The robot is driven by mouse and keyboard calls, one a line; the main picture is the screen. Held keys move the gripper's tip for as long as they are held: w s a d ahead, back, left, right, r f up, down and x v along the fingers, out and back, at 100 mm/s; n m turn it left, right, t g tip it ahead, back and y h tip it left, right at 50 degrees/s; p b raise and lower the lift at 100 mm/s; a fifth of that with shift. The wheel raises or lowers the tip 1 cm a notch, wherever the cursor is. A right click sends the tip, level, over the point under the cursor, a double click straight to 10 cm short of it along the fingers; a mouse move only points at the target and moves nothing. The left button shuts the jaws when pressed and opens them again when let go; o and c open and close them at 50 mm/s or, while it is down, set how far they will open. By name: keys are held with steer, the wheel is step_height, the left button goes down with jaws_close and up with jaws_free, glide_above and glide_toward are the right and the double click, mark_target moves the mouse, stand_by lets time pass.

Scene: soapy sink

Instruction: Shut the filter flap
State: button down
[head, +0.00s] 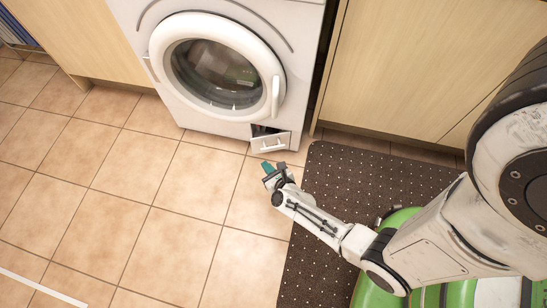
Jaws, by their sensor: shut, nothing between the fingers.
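The filter flap (271,145) is a small white panel with a bar handle at the lower right of the washing machine front. It hangs tilted outward, and a dark gap shows above it. My gripper (267,167), with teal fingertips, is shut and empty. It is just in front of the flap and appears apart from it, over the tiles. The exact distance between them is hard to tell from this view.
The white washing machine (130,28) has its round door (217,65) shut. Wooden cabinets (425,65) flank it. A dark dotted mat (335,180) lies at the right. Tiled floor (130,215) at the left is mostly clear, with a white strip (40,287) at lower left.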

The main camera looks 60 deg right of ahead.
steer(key=s+a+f+m+g+h+b, duration=0.25)
steer(key=s+f+m+h, duration=0.2)
steer(key=s, duration=0.25)
steer(key=w+r+b+x, duration=0.1)
steer(key=r+b+x, duration=0.1)
steer(key=x, duration=1.1)
steer(key=shift+d+r+b, duration=0.2)
steer(key=shift+d+b, duration=0.2)
steer(key=shift+b, duration=0.5)
steer(key=shift+w+y, duration=0.1)
steer(key=shift+y, duration=0.15)
